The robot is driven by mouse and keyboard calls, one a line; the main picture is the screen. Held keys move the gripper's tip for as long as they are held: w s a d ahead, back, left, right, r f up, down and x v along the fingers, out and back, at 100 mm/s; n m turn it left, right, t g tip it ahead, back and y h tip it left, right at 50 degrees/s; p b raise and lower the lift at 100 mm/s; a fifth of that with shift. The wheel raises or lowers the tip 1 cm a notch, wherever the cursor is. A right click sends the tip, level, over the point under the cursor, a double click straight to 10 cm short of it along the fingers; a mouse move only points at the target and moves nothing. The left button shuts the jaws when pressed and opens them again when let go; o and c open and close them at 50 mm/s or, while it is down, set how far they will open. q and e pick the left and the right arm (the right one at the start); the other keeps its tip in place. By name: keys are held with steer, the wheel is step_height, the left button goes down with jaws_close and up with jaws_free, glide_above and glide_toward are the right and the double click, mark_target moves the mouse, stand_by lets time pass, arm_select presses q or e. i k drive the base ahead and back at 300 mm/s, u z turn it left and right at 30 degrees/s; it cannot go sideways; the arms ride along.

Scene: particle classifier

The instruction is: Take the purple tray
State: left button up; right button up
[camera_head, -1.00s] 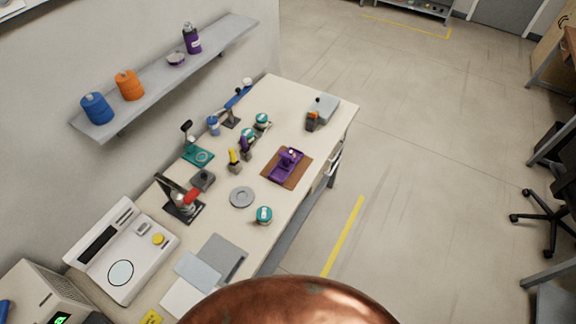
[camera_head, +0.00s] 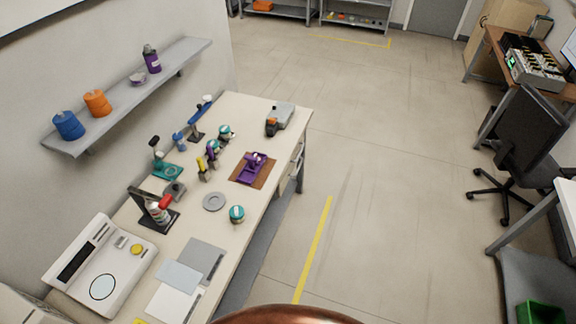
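The purple tray (camera_head: 254,167) lies on a brown mat (camera_head: 240,175) near the right edge of the long bench (camera_head: 190,218). A small purple item sits on or in the tray; I cannot tell what it is. Neither of my grippers is in view. A copper-coloured rounded surface fills part of the bottom edge of the picture.
A teal-topped jar (camera_head: 237,213), a grey disc (camera_head: 213,201) and several small tools stand near the mat. A white scale (camera_head: 100,268) sits at the near left. A wall shelf (camera_head: 125,95) holds spools. Open floor (camera_head: 380,190) lies right of the bench; a black chair (camera_head: 522,125) stands beyond.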

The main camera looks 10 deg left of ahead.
mark_target(250, 172)
steer(key=z, duration=0.55)
steer(key=i, duration=0.85)
steer(key=u, duration=2.55)
